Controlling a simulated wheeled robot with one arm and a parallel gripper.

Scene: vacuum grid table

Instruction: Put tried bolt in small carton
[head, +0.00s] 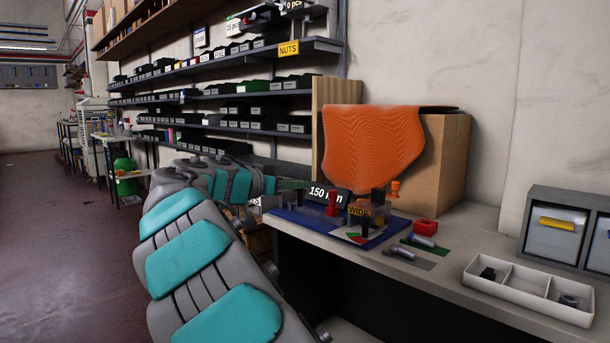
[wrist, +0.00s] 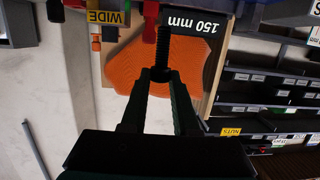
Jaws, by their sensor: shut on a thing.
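My gripper (wrist: 160,84) is shut on a dark bolt (wrist: 163,47) in the wrist view. The bolt's head sits between the fingertips and its threaded shank points away from them. In the head view my arm reaches toward the blue board, and dark green fingers (head: 292,184) show just left of the 150 mm sign; the bolt cannot be made out there. A brown cardboard box (head: 452,165) stands at the back of the table, partly covered by an orange ribbed sheet (head: 375,140). I cannot tell whether it is the small carton; no other carton shows clearly on the table.
The blue board (head: 345,243) carries red and dark fixtures, a WIDE label and the 150 mm sign (head: 327,196). Two bolts lie on a grey plate (head: 418,263) and a green plate (head: 437,248). A white three-part tray (head: 527,292) and grey drawers (head: 567,195) stand right.

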